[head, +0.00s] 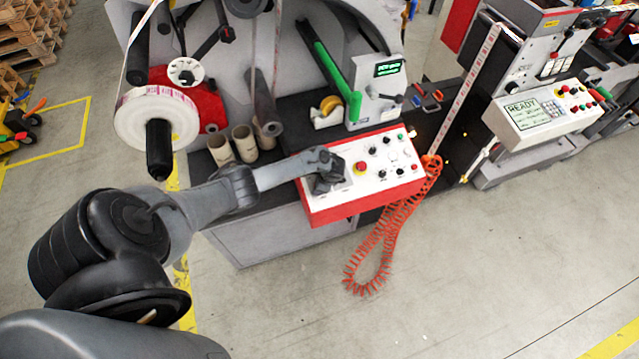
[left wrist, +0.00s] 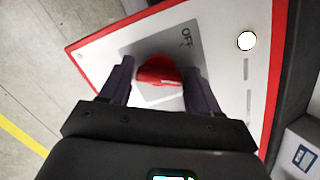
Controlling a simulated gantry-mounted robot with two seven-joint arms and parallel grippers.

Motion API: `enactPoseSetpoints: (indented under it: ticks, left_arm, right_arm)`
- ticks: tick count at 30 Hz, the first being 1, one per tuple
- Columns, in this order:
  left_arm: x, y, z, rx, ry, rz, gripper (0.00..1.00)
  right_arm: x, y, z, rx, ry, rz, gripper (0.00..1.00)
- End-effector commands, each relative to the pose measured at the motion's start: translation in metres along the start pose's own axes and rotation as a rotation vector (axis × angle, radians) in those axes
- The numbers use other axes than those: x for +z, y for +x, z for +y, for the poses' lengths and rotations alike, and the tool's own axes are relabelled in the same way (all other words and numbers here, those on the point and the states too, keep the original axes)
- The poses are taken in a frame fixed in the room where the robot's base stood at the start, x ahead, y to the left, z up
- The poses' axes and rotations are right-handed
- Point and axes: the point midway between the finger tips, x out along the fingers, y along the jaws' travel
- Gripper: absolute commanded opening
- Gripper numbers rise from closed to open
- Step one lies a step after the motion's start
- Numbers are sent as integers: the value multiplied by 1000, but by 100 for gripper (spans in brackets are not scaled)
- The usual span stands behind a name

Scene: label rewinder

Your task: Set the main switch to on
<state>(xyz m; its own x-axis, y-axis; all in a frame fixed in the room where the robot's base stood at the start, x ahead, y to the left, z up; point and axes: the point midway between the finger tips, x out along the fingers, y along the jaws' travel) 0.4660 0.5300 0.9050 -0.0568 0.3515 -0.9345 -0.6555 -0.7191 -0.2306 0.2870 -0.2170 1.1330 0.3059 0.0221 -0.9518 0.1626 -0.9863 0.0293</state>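The main switch (left wrist: 160,71) is a red rotary knob on a grey square plate of the white, red-edged control panel (head: 400,173). The word OFF is printed on the plate, in the upper right of the left wrist view; no ON mark can be made out there. My left gripper (head: 325,183) is over the left end of the panel and hides the switch in the head view. In the left wrist view its two dark fingers (left wrist: 158,75) stand on either side of the red knob. Whether they press on it cannot be told. My right gripper is not in view.
A red emergency button (head: 361,167) and several small knobs and buttons sit right of the switch. A coiled orange hose (head: 375,265) hangs at the panel's right end. A label roll (head: 130,118) and cardboard cores (head: 245,143) are behind. The floor in front is clear.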

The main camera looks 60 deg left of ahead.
Motion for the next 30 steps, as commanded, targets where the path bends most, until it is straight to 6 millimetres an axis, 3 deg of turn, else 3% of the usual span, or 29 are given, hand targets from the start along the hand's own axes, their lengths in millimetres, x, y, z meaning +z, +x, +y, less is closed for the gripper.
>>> enactPoseSetpoints:
  ticks: [1, 3, 16, 30]
  left_arm:
    - [0, 0, 0, 0, -1, 0, 71]
    - [0, 0, 0, 0, -1, 0, 81]
    - [0, -9, 0, 0, -3, 1, 81]
    - [0, -83, 0, 0, -3, 2, 81]
  right_arm:
    - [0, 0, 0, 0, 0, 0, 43]
    - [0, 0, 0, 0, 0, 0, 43]
    - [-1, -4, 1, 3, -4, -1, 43]
    - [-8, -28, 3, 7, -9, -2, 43]
